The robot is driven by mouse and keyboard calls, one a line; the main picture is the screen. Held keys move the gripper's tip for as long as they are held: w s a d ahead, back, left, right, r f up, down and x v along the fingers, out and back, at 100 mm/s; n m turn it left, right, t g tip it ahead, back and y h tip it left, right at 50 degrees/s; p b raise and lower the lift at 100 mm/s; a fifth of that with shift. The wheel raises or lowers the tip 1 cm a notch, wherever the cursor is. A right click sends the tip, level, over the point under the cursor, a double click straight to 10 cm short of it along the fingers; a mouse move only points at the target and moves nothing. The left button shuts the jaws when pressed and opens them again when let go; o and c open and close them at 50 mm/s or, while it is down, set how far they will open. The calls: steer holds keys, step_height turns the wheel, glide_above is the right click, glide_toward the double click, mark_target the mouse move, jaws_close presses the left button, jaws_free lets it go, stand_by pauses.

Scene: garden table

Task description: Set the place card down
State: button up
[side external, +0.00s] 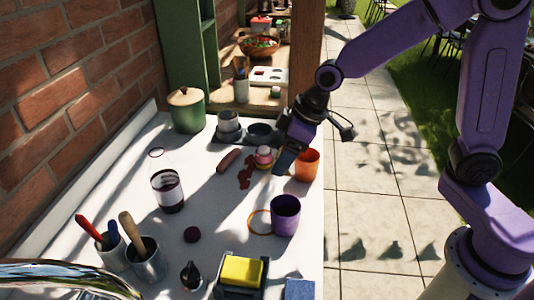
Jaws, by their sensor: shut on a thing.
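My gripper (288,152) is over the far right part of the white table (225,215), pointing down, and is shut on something. A dark grey-blue flat piece at its tip (285,161) looks like the place card, but it is small and in shade, so I cannot tell it clearly from the fingers. It is close to a pink-topped yellow item (264,154) and an orange cup (307,166). I cannot tell whether its lower edge touches the table.
A purple cup (286,214) stands nearer, beside an orange ring (260,222). The table's middle is mostly clear.

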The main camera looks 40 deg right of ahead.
steer(key=shift+s+d+r, duration=0.25)
steer(key=shift+s+r, duration=0.05)
steer(key=shift+s, duration=0.4)
steer(key=w+a, duration=0.7)
steer(key=w, duration=0.5)
glide_above(188, 169)
steer(key=s+d, duration=0.1)
step_height(188, 169, down, 9)
steer(key=shift+s+d+f, duration=0.1)
steer(key=shift+d, duration=0.05)
steer(key=shift+w+f, duration=0.2)
steer(key=shift+f, duration=1.55)
steer(key=shift+f, duration=0.15)
steer(key=o, duration=1.1)
